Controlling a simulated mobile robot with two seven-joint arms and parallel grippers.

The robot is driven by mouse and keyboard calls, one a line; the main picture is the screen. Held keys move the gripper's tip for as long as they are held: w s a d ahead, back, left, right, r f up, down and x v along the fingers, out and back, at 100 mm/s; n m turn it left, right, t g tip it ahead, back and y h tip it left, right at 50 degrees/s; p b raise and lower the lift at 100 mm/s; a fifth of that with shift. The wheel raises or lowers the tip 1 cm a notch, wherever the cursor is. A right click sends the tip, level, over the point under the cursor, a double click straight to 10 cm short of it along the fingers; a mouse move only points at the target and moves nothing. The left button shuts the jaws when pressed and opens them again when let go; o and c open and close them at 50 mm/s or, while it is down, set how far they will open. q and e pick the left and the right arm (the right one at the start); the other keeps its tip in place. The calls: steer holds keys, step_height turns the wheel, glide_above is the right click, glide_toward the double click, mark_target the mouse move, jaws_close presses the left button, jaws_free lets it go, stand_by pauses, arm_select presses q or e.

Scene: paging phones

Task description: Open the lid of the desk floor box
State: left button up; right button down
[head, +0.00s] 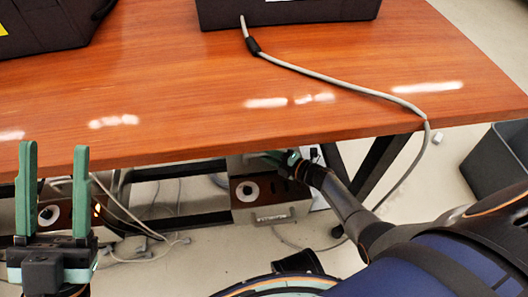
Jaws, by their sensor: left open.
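Beneath the desk's front edge is a light grey box unit (272,214) with a dark brown panel, a white round fitting and a handle-like bar on its front. It looks like the desk floor box; I cannot tell its lid position. My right gripper (279,157) reaches in from the right at the unit's upper back. Its green fingers are small and partly hidden by the desk edge, so neither their opening nor contact is clear. My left gripper (54,152) is upright at the far left, fingers wide apart and empty, in front of the desk edge.
The wooden desk (230,100) spans the view above the unit. A grey cable (330,82) runs from a dark case (285,12) over the desk's edge. Loose cables lie on the floor below. A dark bin (495,165) stands at right.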

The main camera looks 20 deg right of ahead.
steer(key=shift+m+g, duration=0.7)
steer(key=shift+g, duration=0.1)
steer(key=w+r+p, duration=0.2)
steer(key=r+p, duration=0.1)
steer(key=w+r+p, duration=0.1)
steer(key=r+p, duration=0.1)
steer(key=shift+d, duration=0.4)
arm_select(q)
step_height(320, 180, up, 8)
steer(key=a, duration=0.1)
steer(key=shift+s+f+t, duration=0.15)
steer(key=shift+s+t, duration=0.05)
steer(key=shift+t, duration=0.1)
arm_select(e)
steer(key=w+r, duration=0.1)
steer(key=w+d, duration=0.1)
steer(key=shift+w+r+g, duration=0.4)
steer(key=c, duration=0.7)
jaws_free()
arm_select(q)
steer(key=shift+p, duration=0.3)
